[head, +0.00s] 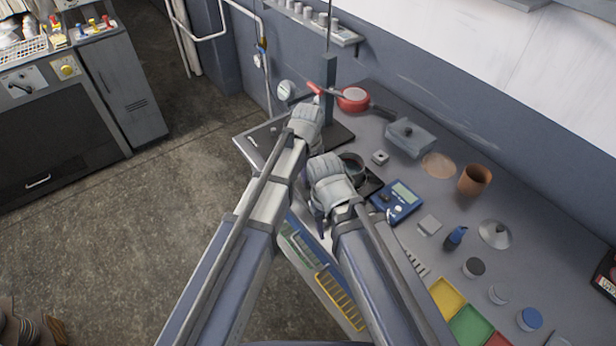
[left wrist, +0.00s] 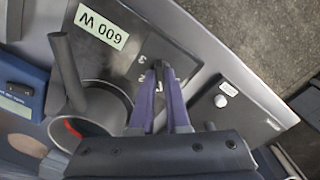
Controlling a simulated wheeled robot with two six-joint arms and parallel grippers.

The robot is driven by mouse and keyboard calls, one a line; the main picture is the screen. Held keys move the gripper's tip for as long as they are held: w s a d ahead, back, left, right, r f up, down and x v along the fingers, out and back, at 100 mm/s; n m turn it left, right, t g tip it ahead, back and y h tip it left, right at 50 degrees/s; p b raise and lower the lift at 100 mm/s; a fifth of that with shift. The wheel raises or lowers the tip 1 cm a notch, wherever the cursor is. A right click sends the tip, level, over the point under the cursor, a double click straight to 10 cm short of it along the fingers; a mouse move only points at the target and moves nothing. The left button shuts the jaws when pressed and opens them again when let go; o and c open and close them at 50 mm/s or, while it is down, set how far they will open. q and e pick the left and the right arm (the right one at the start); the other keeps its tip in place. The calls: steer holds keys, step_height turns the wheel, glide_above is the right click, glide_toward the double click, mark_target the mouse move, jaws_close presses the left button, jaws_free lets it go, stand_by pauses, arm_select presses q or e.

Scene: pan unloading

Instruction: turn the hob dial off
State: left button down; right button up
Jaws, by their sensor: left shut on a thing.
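My left gripper (left wrist: 160,68) is shut on the hob dial, beside the printed 2 and 3. The dial is mostly hidden between the fingertips, so I cannot tell its setting. A grey pan (left wrist: 105,92) with a dark handle stands on the hob.
A blue meter (head: 396,201) is right of the hob, and a stand with a dark base (head: 338,135) is left of it. A red pan (head: 353,98), a grey box (head: 410,137) and a brown cup (head: 475,179) are farther back. Open floor lies left.

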arm_select(q)
steer(key=n, duration=0.5)
steer(key=shift+n, duration=2.4)
steer(key=c, duration=0.9)
jaws_free()
steer(key=shift+r, duration=0.1)
step_height(320, 180, up, 8)
steer(key=p, duration=0.7)
steer(key=shift+p, duration=0.4)
steer(key=shift+f, duration=0.2)
arm_select(e)
step_height(320, 180, up, 8)
